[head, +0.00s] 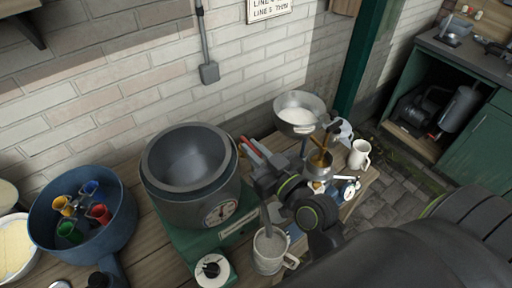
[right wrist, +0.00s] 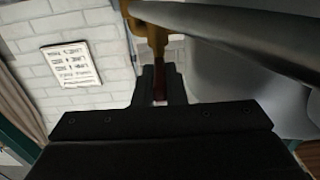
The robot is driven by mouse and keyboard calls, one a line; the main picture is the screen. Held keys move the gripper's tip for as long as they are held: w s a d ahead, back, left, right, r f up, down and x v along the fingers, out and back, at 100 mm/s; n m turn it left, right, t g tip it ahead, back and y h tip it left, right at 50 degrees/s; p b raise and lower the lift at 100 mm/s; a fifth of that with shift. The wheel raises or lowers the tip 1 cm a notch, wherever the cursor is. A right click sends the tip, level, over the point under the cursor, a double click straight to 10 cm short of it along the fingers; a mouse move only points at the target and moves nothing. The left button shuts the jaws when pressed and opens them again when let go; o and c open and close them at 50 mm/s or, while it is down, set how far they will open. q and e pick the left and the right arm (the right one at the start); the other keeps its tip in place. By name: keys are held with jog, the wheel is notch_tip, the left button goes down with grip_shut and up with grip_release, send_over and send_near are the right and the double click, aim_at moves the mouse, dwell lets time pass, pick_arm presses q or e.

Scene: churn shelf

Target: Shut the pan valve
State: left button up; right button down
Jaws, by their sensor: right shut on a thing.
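The pan (head: 300,112) is a grey metal bowl with white contents, raised at the bench's right part. In the right wrist view its grey underside (right wrist: 240,80) fills the right. A brass-coloured part of the valve (right wrist: 150,32) shows just beyond my fingers; brass also shows below the pan in the head view (head: 320,158). My right gripper (right wrist: 159,88) is under the pan, its black fingers shut on a dark red piece that seems to be the valve handle (right wrist: 159,98). In the head view my arm hides most of that grip. My left gripper is out of view.
A grey pot on a green scale (head: 190,180) stands left of my right arm. A blue pan (head: 85,215) with coloured cups is farther left. A mug (head: 270,250) stands in front, a cream jug (head: 360,153) to the right. A brick wall is behind.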

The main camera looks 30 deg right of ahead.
jog(key=shift+h, duration=0.3)
dwell(0.4)
jog(key=c, duration=1.5)
grip_release()
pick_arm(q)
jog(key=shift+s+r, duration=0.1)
